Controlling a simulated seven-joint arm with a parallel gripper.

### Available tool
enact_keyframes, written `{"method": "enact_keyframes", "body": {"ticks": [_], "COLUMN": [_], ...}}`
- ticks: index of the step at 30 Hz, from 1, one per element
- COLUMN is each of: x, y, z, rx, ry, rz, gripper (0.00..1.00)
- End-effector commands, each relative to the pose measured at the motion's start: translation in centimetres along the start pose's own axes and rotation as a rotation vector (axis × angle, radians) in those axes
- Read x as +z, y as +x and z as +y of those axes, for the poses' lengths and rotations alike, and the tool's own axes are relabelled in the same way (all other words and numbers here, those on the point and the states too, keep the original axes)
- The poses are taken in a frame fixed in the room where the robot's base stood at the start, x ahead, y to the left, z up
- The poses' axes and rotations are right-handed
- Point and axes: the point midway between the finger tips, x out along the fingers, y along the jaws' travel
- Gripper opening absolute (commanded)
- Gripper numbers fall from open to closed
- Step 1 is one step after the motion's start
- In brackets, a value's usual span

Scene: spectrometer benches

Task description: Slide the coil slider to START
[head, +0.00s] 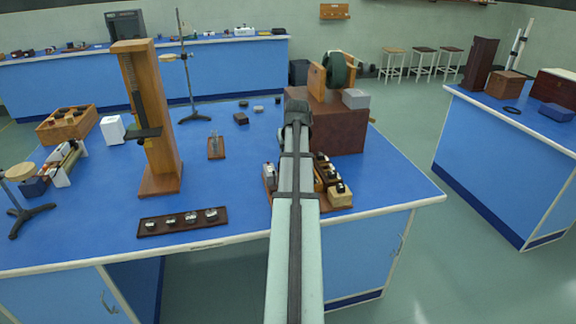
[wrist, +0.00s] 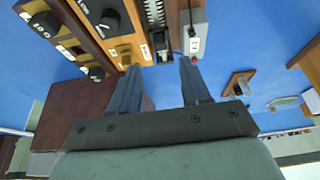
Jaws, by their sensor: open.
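In the wrist view my gripper (wrist: 160,68) is open, its two blue-grey fingers apart and nothing between them. A wooden-framed device lies just beyond the fingertips. A dark ribbed coil track (wrist: 154,14) runs up the picture there, with a small dark block (wrist: 162,42) at its near end, roughly in line with the gap between the fingers. I take this block for the coil slider, but it is small. A small white label (wrist: 145,52) sits left of the block; its writing is unreadable. In the head view my arm hides the gripper and part of the device.
A grey box (wrist: 194,35) with a white label stands close by the right fingertip. Panels with black knobs (wrist: 108,22) lie left of the track. In the head view a large brown box (head: 336,125) stands behind the device, and a dark tray (head: 182,222) lies left.

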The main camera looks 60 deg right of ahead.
Motion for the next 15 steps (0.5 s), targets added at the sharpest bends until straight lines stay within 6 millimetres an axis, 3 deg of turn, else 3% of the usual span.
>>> {"method": "enact_keyframes", "body": {"ticks": [9, 15], "x": [0.0, 0.0], "y": [4.9, 7.1], "z": [0.0, 0.0], "rx": [0.000, 0.000], "ry": [0.000, 0.000], "rz": [-0.002, -0.001], "gripper": [0.47, 0.47]}}
